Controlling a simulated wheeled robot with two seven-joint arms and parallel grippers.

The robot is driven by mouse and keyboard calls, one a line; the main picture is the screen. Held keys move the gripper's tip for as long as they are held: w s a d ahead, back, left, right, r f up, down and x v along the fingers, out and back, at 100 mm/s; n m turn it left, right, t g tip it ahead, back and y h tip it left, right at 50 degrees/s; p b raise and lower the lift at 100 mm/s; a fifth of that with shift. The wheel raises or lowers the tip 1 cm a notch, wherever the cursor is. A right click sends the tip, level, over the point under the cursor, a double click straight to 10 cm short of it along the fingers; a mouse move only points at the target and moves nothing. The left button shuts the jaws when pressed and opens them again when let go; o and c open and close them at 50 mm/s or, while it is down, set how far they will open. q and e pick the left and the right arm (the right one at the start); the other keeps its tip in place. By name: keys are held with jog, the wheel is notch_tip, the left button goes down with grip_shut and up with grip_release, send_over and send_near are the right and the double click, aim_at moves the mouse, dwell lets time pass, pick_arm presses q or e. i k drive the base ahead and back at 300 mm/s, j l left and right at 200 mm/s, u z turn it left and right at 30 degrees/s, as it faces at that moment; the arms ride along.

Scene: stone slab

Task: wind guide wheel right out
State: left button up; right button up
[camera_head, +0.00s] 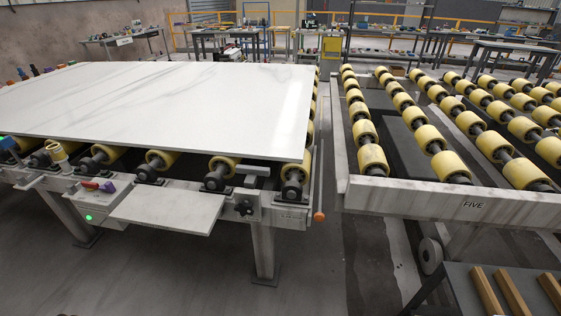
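A large white stone slab (170,100) lies flat on the left roller table. On that table's front rail (205,187) is a dark star-shaped hand knob (243,208), near the right corner. An upright rod with an orange end (319,215) stands at the corner, just right of the rail. A pale round wheel (430,256) shows low at the right, below the neighbouring table's frame. I cannot tell which of these is the guide wheel. Neither of my grippers is in view.
A second roller table (440,202) with yellow rollers, marked FIVE, stands right across a narrow gap. A pale flat shelf (168,207) juts from the left rail beside a green-lit box (92,217). Wooden strips (512,293) lie on a dark bench at lower right. Floor in front is clear.

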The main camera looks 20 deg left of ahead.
aim_at(244, 208)
jog(key=u, duration=1.1)
